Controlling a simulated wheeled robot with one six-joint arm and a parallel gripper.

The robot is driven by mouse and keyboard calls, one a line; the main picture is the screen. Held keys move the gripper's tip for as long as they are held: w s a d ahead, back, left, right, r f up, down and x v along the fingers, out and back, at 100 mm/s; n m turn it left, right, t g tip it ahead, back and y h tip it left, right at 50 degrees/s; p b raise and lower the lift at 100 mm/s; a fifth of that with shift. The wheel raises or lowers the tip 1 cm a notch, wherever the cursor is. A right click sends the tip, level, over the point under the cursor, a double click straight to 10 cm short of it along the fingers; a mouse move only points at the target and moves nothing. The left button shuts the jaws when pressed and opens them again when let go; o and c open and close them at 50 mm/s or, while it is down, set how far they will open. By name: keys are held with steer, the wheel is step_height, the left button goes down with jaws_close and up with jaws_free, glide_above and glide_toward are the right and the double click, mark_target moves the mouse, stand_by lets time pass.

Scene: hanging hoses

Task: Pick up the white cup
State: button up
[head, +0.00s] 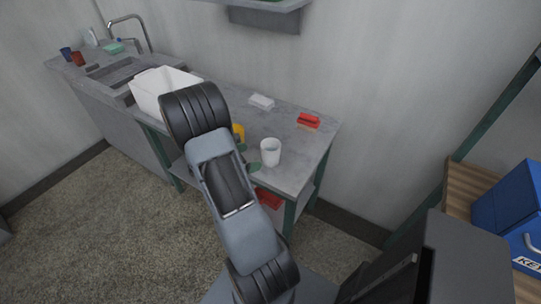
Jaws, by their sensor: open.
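The white cup (270,152) stands upright near the front edge of the grey worktop, just right of my arm. My gripper (249,157) is mostly hidden behind my arm. Two dark green tips that look like its fingers show just left of the cup, spread apart with nothing visible between them. The cup is not held. I cannot tell whether a finger touches its side.
On the worktop (312,142) are a white block (262,101), a red object (308,120), a partly hidden yellow object (238,132) and a white bin (160,84). A sink (117,72) lies left. A shelf (262,16) hangs above. A blue box (510,205) stands right.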

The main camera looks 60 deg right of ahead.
mark_target(263, 155)
steer(key=shift+p+x, duration=0.5)
steer(key=shift+x, duration=3.85)
steer(key=shift+w+f, duration=0.15)
steer(key=shift+c, duration=0.4)
steer(key=c, duration=1)
